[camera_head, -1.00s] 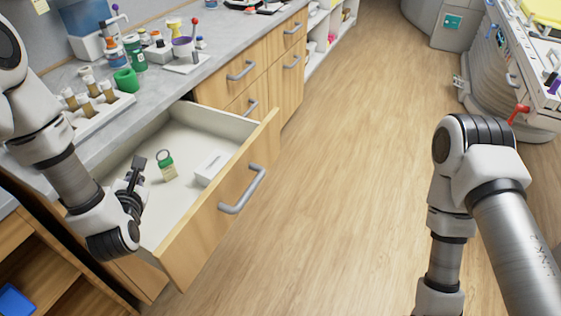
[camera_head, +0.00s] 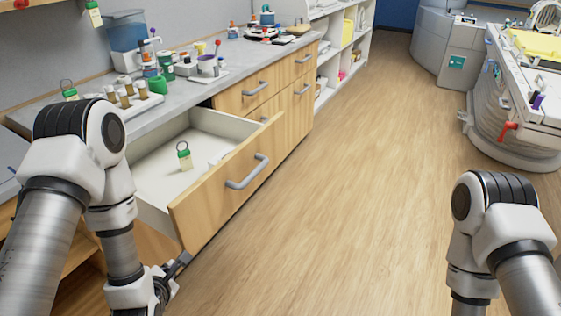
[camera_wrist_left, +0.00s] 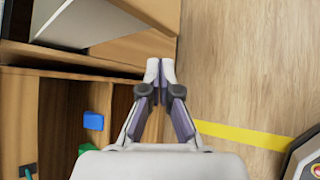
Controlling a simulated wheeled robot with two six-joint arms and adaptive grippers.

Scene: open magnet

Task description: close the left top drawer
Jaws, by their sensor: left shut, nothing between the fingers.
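The left top drawer (camera_head: 215,203) is pulled out from the wooden counter, its pale inside showing. Its wooden front carries a grey bar handle (camera_head: 247,172). A green-tagged item (camera_head: 184,156) lies inside, along with a partly hidden white object. My left gripper (camera_head: 184,262) is shut and empty, low beside the near corner of the drawer front, outside the drawer. In the left wrist view the closed fingertips (camera_wrist_left: 160,69) appear near the drawer front's edge; I cannot tell whether they touch it. My right arm shows at the right, but its gripper is out of frame.
The grey counter (camera_head: 185,98) above holds a vial rack, cups and bottles. Open shelving (camera_wrist_left: 60,125) with a blue box (camera_wrist_left: 93,121) lies below. The wooden floor (camera_head: 350,170) before the drawer is clear. Medical equipment (camera_head: 515,100) stands at the far right.

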